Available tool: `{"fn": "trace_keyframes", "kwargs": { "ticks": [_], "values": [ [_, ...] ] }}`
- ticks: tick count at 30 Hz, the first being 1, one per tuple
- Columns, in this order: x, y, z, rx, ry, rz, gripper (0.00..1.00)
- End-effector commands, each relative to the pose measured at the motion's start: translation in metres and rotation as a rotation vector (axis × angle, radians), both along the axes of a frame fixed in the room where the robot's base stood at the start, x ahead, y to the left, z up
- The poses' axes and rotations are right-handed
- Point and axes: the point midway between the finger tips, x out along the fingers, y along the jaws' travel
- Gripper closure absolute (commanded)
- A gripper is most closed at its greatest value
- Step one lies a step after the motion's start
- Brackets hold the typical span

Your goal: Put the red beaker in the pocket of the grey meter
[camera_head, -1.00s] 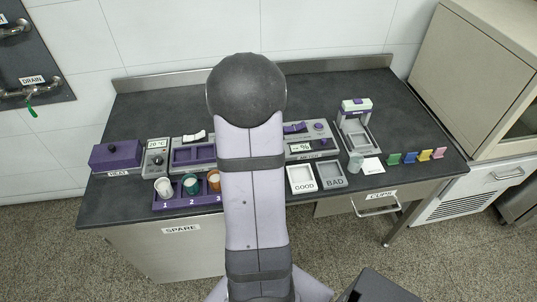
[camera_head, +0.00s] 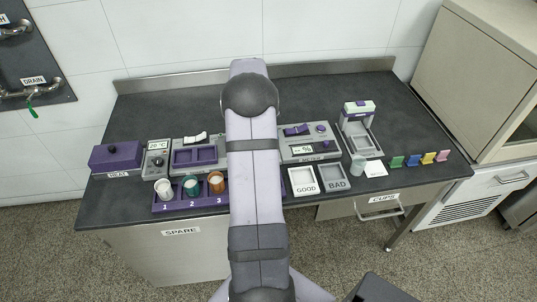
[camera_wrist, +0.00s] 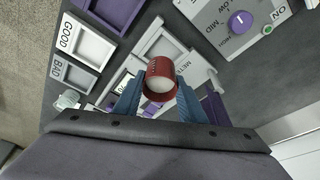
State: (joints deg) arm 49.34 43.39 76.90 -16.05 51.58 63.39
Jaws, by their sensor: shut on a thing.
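In the wrist view, my gripper (camera_wrist: 158,86) has its blue fingers shut on the red beaker (camera_wrist: 160,68), one on each side. The beaker's open mouth faces the camera and pale contents show inside. The grey meter (camera_wrist: 186,68) lies behind and below it, partly covered by beaker and fingers. A pale recessed frame (camera_wrist: 148,48), apparently the meter's pocket, is beside the beaker, which looks held above it. In the head view, the meter (camera_head: 312,158) stands just right of my arm. My gripper and the red beaker are hidden there.
The GOOD tray (camera_head: 303,181) and BAD tray (camera_head: 335,177) lie in front of the meter. Cups stand in a purple numbered rack (camera_head: 172,203) at left. A pale beaker (camera_head: 358,163) stands right of the trays. A balance-like device (camera_head: 357,118) is behind it.

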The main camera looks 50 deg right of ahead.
Motion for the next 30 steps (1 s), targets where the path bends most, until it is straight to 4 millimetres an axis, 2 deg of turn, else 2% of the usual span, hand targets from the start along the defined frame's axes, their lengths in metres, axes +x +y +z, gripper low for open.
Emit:
{"fn": "trace_keyframes", "kwargs": {
  "ticks": [6,10,23,26,30],
  "values": [
    [0.011,-0.013,0.026,-0.002,-0.002,0.002,0.86],
    [0.009,-0.011,0.036,0.0,0.0,0.009,0.86],
    [0.003,-0.005,0.031,0.0,0.0,0.03,0.86],
    [0.002,-0.004,0.023,0.002,0.002,0.031,0.86],
    [0.002,-0.004,0.002,0.004,0.002,0.03,0.86]
  ]
}}
